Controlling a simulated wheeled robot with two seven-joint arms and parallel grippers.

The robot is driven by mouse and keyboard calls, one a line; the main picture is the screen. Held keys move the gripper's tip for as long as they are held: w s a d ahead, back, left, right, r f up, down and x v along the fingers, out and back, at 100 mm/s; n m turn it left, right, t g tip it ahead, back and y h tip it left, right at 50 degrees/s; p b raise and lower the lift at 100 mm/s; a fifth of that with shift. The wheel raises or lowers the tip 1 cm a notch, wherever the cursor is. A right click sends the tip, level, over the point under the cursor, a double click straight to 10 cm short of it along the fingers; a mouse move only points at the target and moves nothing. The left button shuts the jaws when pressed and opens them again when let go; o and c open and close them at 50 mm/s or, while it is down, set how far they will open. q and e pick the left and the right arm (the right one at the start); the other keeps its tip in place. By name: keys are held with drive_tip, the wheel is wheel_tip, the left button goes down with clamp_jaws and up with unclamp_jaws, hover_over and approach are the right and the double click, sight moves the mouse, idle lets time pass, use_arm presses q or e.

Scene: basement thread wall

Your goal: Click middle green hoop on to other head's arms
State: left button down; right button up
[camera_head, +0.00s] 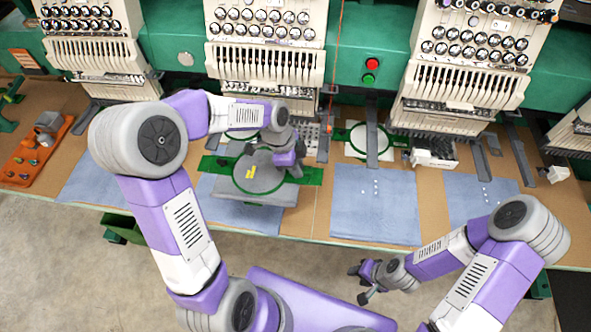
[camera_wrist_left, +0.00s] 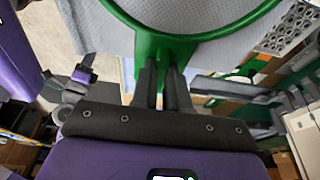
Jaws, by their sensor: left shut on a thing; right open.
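The middle green hoop (camera_head: 310,177) holds grey cloth with a yellow mark and lies level below the middle sewing head (camera_head: 265,68). My left gripper (camera_head: 291,160) is at its upper right side. In the left wrist view, the fingers (camera_wrist_left: 164,82) are shut on the green tab of the hoop (camera_wrist_left: 165,47). Another green hoop (camera_head: 350,150) with white cloth sits around a grey arm (camera_head: 373,142) to the right. The right sewing head (camera_head: 465,70) stands above the table there. My right gripper (camera_head: 363,283) is open and empty, low in front of the table.
Blue cloths (camera_head: 375,205) cover parts of the brown table (camera_head: 317,195). An orange tray (camera_head: 30,158) with small items lies at the far left. Grey machine arms (camera_head: 522,152) project over the table at the right. Open floor (camera_head: 120,280) lies in front.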

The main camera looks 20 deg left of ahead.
use_arm(q)
drive_tip(key=w, duration=0.2)
drive_tip(key=w+a+f, duration=0.1)
drive_tip(key=shift+w, duration=0.2)
drive_tip(key=shift+w+a+f+p, duration=0.1)
drive_tip(key=shift+w+a+p, duration=0.15)
drive_tip(key=shift+w, duration=0.55)
drive_tip(key=shift+w+a+f+p, duration=0.1)
drive_tip(key=shift+w+p, duration=0.2)
drive_tip(key=shift+w, duration=0.55)
drive_tip(key=shift+w+a+f+p, duration=0.1)
drive_tip(key=shift+w+a+p, duration=0.15)
drive_tip(key=shift+w, duration=0.55)
drive_tip(key=shift+f, duration=0.3)
drive_tip(key=shift+b, duration=0.35)
drive_tip(key=c, duration=1.1)
unclamp_jaws()
drive_tip(key=shift+o, duration=0.2)
drive_tip(key=v, duration=0.7)
drive_tip(key=shift+r, duration=0.3)
